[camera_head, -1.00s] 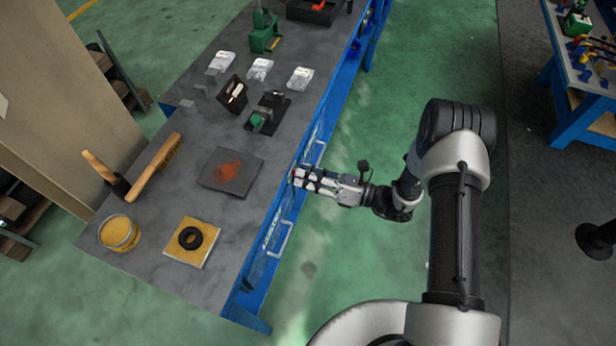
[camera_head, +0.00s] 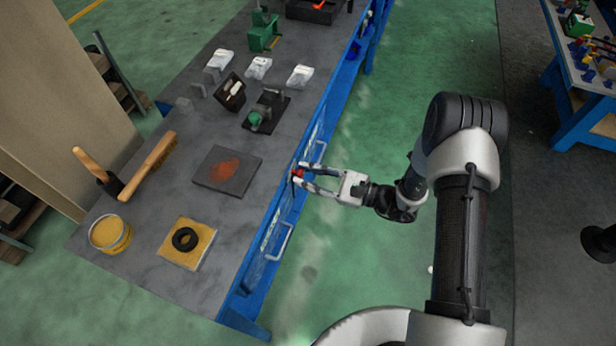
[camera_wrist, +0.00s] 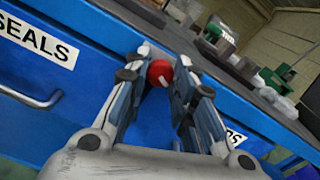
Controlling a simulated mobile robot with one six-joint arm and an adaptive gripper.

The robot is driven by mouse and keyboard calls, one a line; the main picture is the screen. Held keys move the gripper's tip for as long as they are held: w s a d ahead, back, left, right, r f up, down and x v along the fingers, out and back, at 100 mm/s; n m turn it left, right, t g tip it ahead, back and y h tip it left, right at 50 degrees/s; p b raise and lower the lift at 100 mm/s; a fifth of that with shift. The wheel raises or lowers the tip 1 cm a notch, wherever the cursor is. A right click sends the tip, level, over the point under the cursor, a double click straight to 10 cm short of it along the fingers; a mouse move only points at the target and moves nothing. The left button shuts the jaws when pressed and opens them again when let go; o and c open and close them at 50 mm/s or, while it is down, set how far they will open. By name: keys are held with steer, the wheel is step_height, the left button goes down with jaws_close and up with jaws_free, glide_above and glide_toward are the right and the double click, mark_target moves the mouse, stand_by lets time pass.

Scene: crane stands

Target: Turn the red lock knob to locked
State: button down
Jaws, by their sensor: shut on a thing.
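The red lock knob (camera_head: 297,173) sits on the blue front face of the bench, by the drawers. In the wrist view the round red knob (camera_wrist: 158,72) is between the two fingertips, with a pale mark on its lower right. My gripper (camera_head: 307,177) reaches the bench front from the right and is shut on the knob, one finger on each side. The fingers hide the knob's edges. I cannot tell from the knob's face whether it stands at locked.
Drawer handles (camera_head: 284,241) stick out of the bench front, and one drawer has a "SEALS" label (camera_wrist: 38,38). The grey bench top (camera_head: 150,215) holds a brush, a yellow tin, a black ring on a yellow pad and a dark plate. Green floor lies free right of the bench.

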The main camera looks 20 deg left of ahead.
steer(key=n+b, duration=0.1)
steer(key=n, duration=0.4)
steer(key=shift+n+b, duration=0.3)
steer(key=shift+n, duration=0.2)
steer(key=c, duration=1.3)
jaws_free()
steer(key=shift+c, duration=0.2)
steer(key=d, duration=1.2)
steer(key=shift+s, duration=0.45)
steer(key=shift+r, duration=0.1)
